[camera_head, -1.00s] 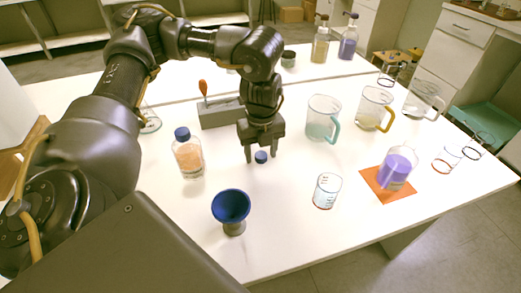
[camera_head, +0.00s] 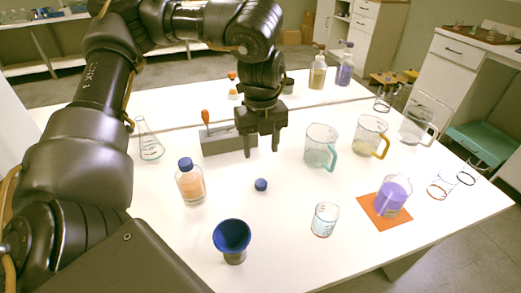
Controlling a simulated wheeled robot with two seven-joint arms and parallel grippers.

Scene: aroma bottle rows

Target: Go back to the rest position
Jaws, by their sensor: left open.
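My left gripper (camera_head: 261,152) hangs above the table (camera_head: 290,245), fingers pointing down. It is open, with nothing between its fingers. A small blue cap (camera_head: 261,184) lies on the table just below and apart from it. To the left stands a bottle with orange contents and a blue cap (camera_head: 191,184). My left arm spans the left and top of the view. My right gripper is not in view.
A grey block with an orange-handled tool (camera_head: 228,142) is close to my left gripper. A blue funnel (camera_head: 232,238), a small beaker (camera_head: 325,219), a teal-handled jug (camera_head: 320,148) and a purple beaker (camera_head: 393,196) on an orange mat (camera_head: 372,211) stand around. A conical flask (camera_head: 149,140) stands at left.

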